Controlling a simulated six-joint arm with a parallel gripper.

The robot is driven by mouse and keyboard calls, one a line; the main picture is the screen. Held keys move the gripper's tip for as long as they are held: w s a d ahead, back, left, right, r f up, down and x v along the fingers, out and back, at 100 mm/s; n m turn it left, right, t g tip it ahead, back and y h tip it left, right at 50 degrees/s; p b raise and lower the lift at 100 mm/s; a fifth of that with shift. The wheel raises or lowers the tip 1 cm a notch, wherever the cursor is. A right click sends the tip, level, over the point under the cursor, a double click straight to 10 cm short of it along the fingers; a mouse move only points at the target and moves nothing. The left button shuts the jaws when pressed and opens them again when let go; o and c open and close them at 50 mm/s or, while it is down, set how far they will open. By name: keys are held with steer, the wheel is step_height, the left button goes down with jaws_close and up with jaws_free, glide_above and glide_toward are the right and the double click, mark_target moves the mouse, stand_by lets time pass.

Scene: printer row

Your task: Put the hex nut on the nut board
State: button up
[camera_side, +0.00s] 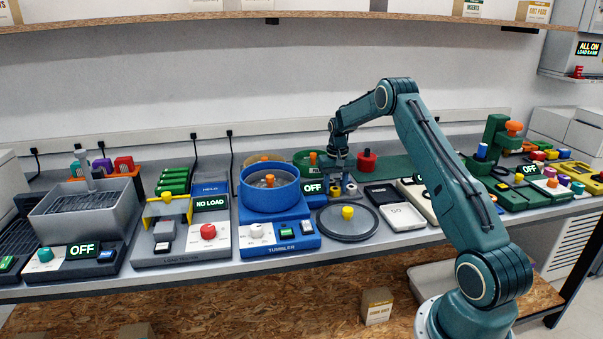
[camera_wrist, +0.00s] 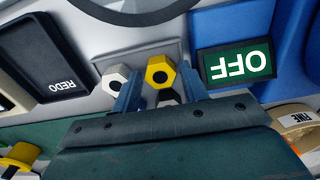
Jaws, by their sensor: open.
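A yellow hex nut (camera_wrist: 151,76) with a dark hole shows between the fingertips of my gripper (camera_wrist: 158,86) in the wrist view. My gripper is open, with one finger on each side of it; I cannot tell whether they touch it. A white hex nut (camera_wrist: 109,84) sits just left of the left finger. A grey block (camera_wrist: 160,51), possibly the nut board, lies behind the nuts. In the side view my gripper (camera_side: 339,176) points down over small nuts (camera_side: 335,190) right of the blue tumbler.
A green OFF display (camera_wrist: 238,64) and blue housing are close on the right in the wrist view. A dark REDO tray (camera_wrist: 50,60) is at the left. In the side view, the blue tumbler (camera_side: 270,195) and a round grey plate with a yellow knob (camera_side: 347,213) stand nearby.

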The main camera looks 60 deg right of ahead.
mark_target(334, 189)
step_height(334, 189, up, 12)
steer(key=shift+r, duration=0.15)
stand_by(0.6)
stand_by(0.4)
steer(key=s+a+r+n+t+h, duration=0.15)
steer(key=s+a+r, duration=0.25)
steer(key=a+r, duration=0.6)
steer(key=s+a+r+n+t+y, duration=0.1)
steer(key=s+a+r+n, duration=0.4)
steer(key=a, duration=0.9)
steer(key=s+a+f+n+t, duration=0.1)
steer(key=s+a, duration=0.6)
steer(key=s, duration=0.2)
steer(key=s+a+f+n+t, duration=0.1)
steer(key=s+a+t, duration=0.1)
steer(key=s+a, duration=0.4)
steer(key=shift+s+a+f, duration=0.2)
steer(key=shift+s+a, duration=0.15)
steer(key=shift+s, duration=1.35)
